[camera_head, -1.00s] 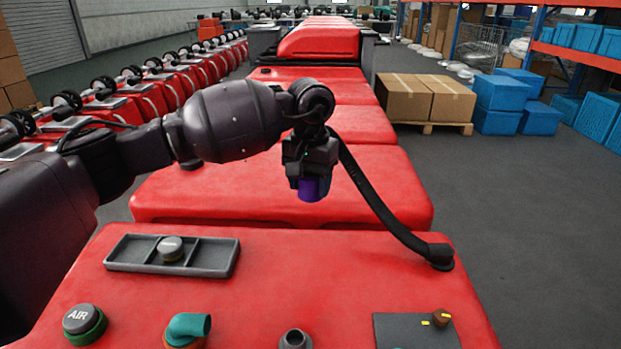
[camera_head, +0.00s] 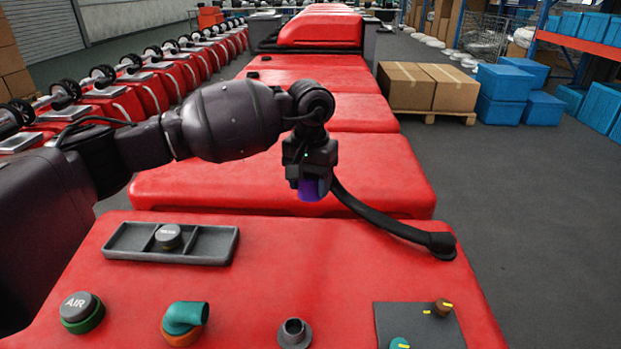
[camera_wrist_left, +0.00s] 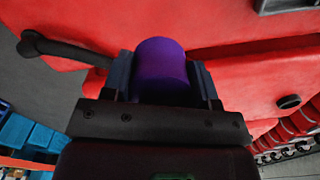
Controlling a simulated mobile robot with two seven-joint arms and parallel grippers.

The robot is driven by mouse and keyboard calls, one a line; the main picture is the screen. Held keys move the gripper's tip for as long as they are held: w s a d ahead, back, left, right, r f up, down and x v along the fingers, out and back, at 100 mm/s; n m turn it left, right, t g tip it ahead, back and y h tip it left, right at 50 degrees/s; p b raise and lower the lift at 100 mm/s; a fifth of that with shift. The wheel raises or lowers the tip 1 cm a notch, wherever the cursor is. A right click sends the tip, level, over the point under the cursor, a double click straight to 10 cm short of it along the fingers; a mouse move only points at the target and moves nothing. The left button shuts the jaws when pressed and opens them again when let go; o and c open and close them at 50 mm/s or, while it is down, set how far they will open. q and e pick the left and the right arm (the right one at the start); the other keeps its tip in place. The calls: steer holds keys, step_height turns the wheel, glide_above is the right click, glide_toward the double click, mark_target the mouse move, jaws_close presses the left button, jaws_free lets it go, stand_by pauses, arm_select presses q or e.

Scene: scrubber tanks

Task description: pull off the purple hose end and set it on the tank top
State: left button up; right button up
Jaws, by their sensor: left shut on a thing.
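The purple hose end (camera_head: 312,189) is a short purple cylinder on a black hose (camera_head: 385,224). My left gripper (camera_head: 311,180) is shut on it, pointing down, with the purple end sticking out below the fingers. In the left wrist view the purple hose end (camera_wrist_left: 162,62) sits between the two fingers (camera_wrist_left: 162,78). The hose runs to a black elbow (camera_head: 442,245) at the right edge of the red tank top (camera_head: 260,270). A bare grey stub (camera_head: 294,333) stands up at the near middle of the tank top, apart from the hose end. My right gripper is not in view.
A grey tray (camera_head: 128,240) holding a round cap stands at the tank top's left. Nearer are an AIR knob (camera_head: 80,308), a teal elbow (camera_head: 186,316) and a dark panel (camera_head: 400,318) with small knobs. The tank's middle is clear. More red tanks lie behind.

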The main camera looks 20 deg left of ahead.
arm_select(q)
steer(key=shift+f+b, duration=0.85)
steer(key=shift+f, duration=2.05)
steer(key=b, duration=0.2)
glide_above(310, 253)
steer(key=shift+f, duration=4)
steer(key=shift+f+b, duration=0.6)
steer(key=shift+f, duration=0.8)
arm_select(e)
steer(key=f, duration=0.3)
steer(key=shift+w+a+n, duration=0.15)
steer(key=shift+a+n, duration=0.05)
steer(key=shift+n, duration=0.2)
